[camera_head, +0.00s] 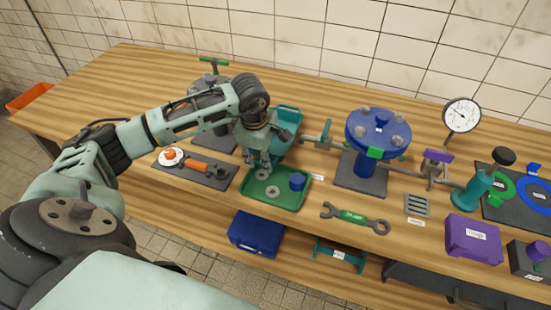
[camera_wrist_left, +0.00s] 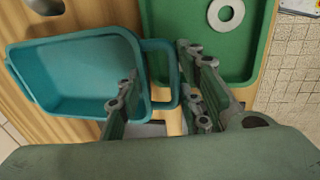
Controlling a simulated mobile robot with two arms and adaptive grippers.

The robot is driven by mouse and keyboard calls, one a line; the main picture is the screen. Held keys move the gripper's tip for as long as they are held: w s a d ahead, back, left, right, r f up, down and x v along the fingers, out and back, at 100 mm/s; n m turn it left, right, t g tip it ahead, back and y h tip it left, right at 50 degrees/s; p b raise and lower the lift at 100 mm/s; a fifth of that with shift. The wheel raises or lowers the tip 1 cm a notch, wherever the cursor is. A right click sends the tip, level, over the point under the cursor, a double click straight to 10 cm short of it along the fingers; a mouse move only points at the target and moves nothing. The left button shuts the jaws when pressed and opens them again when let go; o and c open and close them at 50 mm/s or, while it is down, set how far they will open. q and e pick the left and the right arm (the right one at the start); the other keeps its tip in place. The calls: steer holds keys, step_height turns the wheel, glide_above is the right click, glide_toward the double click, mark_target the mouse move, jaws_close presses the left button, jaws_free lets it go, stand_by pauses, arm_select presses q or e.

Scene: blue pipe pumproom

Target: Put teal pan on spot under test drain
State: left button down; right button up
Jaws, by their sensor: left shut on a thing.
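The teal pan (camera_head: 289,118) is at the middle of the bench in the head view, partly behind my left gripper (camera_head: 258,163). In the left wrist view the pan (camera_wrist_left: 80,75) is empty, with a loop handle on its right side. My left gripper (camera_wrist_left: 162,95) is shut on the pan at this handle side, with a finger on either side. I cannot tell whether the pan touches the bench. A small valve with a green handle (camera_head: 326,134) is on the pipe right of the pan. No label reading "test drain" is legible, and no marked spot shows clearly. My right gripper is not in view.
A blue flanged pump (camera_head: 375,140) stands right. A dark mat (camera_head: 215,178) with an orange-handled tool lies left. The bench's far left is clear.

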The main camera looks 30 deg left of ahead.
arm_select(q)
steer(key=shift+w+d+r+p, duration=0.15)
steer(key=shift+d+p, duration=0.25)
steer(key=shift+d, duration=0.2)
steer(key=shift+w+d+r+p, duration=0.1)
steer(key=shift+d+p, duration=0.3)
steer(key=shift+d, duration=0.2)
steer(key=shift+w+d+f+p, duration=0.2)
steer(key=shift+d+f+p, duration=0.25)
steer(key=shift+d+p, duration=0.3)
steer(key=shift+d+f, duration=0.1)
steer(key=shift+f, duration=0.3)
steer(key=shift+f+b, duration=0.15)
steer(key=shift+b, duration=0.15)
steer(key=c, duration=1.2)
jaws_free()
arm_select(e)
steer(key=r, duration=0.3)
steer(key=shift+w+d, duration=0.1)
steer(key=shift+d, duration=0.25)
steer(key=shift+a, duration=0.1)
